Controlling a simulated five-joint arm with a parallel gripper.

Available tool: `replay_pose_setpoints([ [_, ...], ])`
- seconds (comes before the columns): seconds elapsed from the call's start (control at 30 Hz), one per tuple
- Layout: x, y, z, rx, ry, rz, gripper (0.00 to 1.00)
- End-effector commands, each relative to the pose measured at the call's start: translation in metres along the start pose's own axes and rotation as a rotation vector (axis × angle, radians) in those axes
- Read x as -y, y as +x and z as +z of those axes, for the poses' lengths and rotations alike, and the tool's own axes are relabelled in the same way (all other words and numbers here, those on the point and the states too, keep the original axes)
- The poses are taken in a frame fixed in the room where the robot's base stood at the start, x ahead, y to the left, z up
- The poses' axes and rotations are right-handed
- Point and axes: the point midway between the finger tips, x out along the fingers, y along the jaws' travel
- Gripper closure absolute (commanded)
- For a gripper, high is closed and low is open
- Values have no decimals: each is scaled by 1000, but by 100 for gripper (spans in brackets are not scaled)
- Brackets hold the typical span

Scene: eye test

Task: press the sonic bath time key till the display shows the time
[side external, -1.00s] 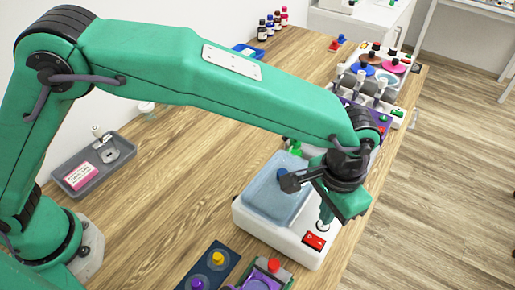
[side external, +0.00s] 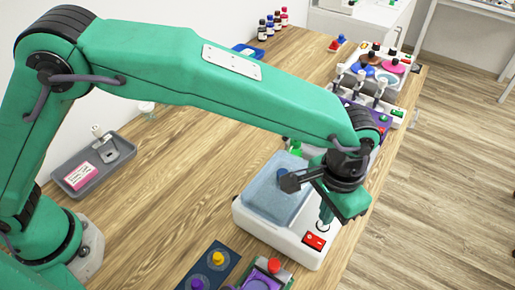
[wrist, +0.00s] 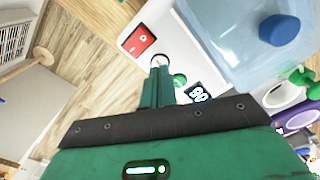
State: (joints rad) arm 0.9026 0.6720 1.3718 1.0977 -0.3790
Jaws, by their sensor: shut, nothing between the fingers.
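The sonic bath (side external: 262,228) is a white box with a clear bluish lid (side external: 272,195) and a blue knob, near the table's right edge. It also shows in the wrist view (wrist: 190,22). A red rocker switch (side external: 314,241) sits on its front corner. My gripper (side external: 324,222) is shut and empty, pointing down with its tips at a round, pale, dark-rimmed key (wrist: 160,60) beside the switch. The tips partly cover the key; I cannot tell whether it is pressed in. A green button (wrist: 179,80) lies beside the tips. The small display (wrist: 198,92) is lit with digits, tilted and hard to read.
Coloured knobs on a dark blue plate (side external: 222,278) and a red-knobbed device (side external: 274,267) stand in front of the bath. A device with coloured discs (side external: 392,66) is behind. A grey tray (side external: 80,180) lies left. The table middle is clear.

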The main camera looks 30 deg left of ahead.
Motion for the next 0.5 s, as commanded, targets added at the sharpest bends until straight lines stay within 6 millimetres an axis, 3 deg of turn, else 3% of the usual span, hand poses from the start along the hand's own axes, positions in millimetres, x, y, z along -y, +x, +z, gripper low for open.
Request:
replay_pose_setpoints([
  [0.5, 0, 5, 0, 1, 0, 0, 100],
])
